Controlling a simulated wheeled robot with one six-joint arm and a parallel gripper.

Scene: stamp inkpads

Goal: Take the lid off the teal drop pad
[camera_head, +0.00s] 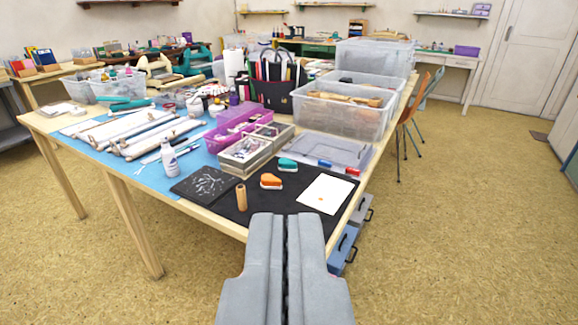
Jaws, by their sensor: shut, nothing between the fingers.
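The teal drop pad (288,164) sits on the black mat (233,203) near the right corner of the table, behind an orange drop pad (271,181). It looks teal on top with a pale lower part; it is too small to tell lid from base. My gripper (287,217) is shut and empty. It shows in the lower middle of the view, in front of the table's near edge and well apart from the pads.
A wooden stamp (241,197) stands upright left of the orange pad. A white paper (326,194) lies to the right on the mat. A divided box (246,153) and a grey flat lid (328,150) stand behind. Open floor lies right of the table.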

